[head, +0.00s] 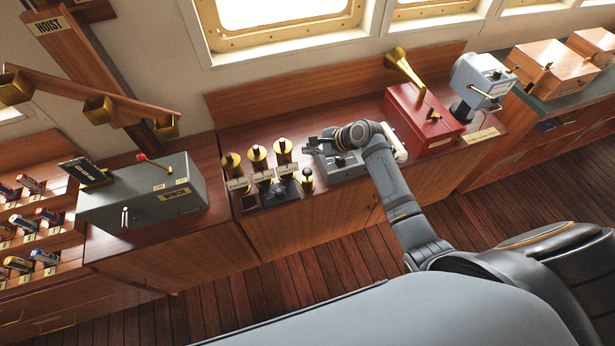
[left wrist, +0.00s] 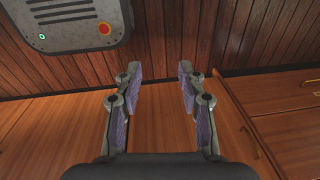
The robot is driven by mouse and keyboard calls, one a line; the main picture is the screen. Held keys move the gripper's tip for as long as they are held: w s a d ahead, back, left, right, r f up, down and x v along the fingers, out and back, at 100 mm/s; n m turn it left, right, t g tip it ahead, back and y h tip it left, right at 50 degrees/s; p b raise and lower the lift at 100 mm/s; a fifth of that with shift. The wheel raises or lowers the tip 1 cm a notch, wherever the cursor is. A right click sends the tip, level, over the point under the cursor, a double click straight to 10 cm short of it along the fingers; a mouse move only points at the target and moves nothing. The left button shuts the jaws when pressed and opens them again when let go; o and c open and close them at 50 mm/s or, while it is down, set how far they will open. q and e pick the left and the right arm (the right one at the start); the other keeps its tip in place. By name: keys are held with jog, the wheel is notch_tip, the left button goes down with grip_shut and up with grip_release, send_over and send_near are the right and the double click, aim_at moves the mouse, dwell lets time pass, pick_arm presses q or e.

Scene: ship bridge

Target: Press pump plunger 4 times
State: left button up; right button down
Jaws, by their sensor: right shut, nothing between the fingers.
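My right arm reaches over the middle counter in the head view. Its gripper (head: 318,145) is shut and empty, above the left part of a grey metal device (head: 345,168). The arm and gripper hide much of this device, and I cannot tell whether they touch it. A small brass-and-black knob (head: 307,181) stands upright just below and left of the gripper, apart from it. I cannot tell which of these is the pump plunger. My left gripper (left wrist: 158,82) is open and empty in the left wrist view, above a wooden surface.
Several brass-topped units (head: 257,156) with labels stand left of the gripper. A grey winch box (head: 150,190) with a red-knobbed lever is farther left. A red box with a brass horn (head: 425,120) and a pale blue device (head: 480,80) stand right. Plank floor (head: 290,270) lies before the counter.

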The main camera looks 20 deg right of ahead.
jog(key=b, duration=0.8)
send_over(309, 172)
notch_tip(309, 172, down, 7)
jog(key=shift+r, duration=0.2)
notch_tip(309, 172, down, 2)
jog(key=shift+f, duration=0.1)
pick_arm(q)
notch_tip(309, 172, down, 8)
jog(key=w, duration=0.1)
jog(key=shift+w, duration=0.25)
jog(key=shift+s+d+f, duration=0.1)
pick_arm(e)
jog(key=shift+f, duration=0.1)
jog(key=shift+f, duration=0.3)
pick_arm(q)
jog(key=shift+r, duration=0.2)
